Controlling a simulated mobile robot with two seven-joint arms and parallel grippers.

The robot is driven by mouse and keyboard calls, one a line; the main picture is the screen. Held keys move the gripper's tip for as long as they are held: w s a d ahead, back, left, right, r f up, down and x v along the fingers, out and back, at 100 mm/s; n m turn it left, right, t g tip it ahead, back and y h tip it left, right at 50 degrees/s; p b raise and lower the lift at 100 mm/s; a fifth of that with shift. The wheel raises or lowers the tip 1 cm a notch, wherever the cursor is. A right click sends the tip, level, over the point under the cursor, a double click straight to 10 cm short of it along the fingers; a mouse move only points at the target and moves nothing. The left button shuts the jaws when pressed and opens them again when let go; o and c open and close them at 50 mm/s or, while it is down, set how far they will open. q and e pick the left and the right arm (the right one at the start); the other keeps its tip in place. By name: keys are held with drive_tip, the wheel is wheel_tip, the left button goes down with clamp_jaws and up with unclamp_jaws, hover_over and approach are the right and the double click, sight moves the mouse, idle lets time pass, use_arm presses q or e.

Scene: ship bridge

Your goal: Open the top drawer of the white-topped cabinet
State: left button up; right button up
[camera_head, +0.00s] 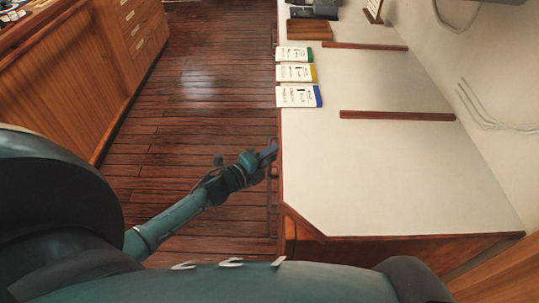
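The white-topped cabinet (400,180) stands at the right, a long white top with a brown wooden edge. Its drawer fronts face left and are hidden from this high angle, so I cannot tell whether the top drawer is open or shut. My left gripper (270,151) is at the cabinet's left edge, next to the side where the fronts are. Its fingers are small and dark here, and I cannot tell whether they are open, shut or touching a handle. My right gripper is not in view.
Several books, such as the blue-edged one (297,96), lie along the top's left edge. Two wooden strips, including the near one (397,115), cross the top. A wooden cabinet (80,70) with drawers stands at the left. The plank floor (190,110) between is clear.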

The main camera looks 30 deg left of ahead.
use_arm(q)
clamp_jaws()
idle(0.6)
